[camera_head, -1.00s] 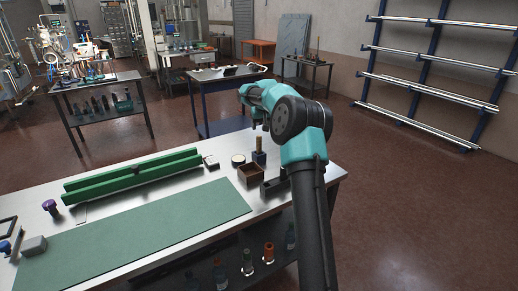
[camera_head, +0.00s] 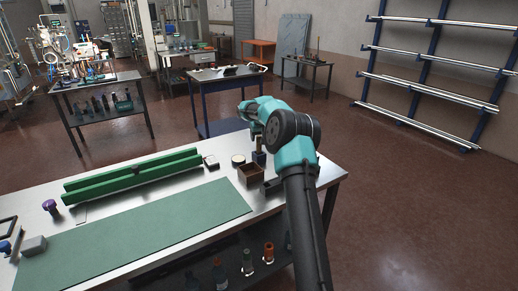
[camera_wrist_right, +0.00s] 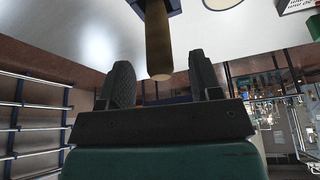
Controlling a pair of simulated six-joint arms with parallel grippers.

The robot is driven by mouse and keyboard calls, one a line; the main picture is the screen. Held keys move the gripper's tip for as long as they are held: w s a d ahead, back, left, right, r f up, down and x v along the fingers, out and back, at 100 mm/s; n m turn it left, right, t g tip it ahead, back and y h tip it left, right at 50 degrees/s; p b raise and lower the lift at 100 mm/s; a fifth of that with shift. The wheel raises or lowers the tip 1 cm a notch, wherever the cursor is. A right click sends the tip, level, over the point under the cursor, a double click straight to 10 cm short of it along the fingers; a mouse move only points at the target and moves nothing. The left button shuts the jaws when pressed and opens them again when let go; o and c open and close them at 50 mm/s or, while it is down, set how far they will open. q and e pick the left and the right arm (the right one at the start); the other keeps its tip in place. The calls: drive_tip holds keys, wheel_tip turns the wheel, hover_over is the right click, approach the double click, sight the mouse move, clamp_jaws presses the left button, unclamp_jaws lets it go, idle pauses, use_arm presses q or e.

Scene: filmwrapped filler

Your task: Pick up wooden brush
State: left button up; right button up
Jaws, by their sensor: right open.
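The wooden brush (camera_head: 259,145) stands upright with its handle up in a dark block on the far right part of the metal bench. Its brown handle (camera_wrist_right: 158,48) hangs into the right wrist view from the top. My right gripper (camera_head: 257,132) is at the top of the handle and partly hidden by its own arm. In the wrist view its two fingers (camera_wrist_right: 161,80) are spread, with the handle's end lying between them in the picture and a gap on both sides. My left gripper is not in view.
A brown open box (camera_head: 250,174) and a round white-topped item (camera_head: 238,160) stand close to the brush. A green V-shaped rail (camera_head: 130,176) and a green mat (camera_head: 140,232) lie to the left. The bench's right edge is close by.

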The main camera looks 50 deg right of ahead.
drive_tip(key=x, duration=0.3)
drive_tip(key=shift+f, duration=0.15)
idle(0.3)
drive_tip(key=c, duration=1)
wheel_tip(320, 180, up, 10)
idle(0.6)
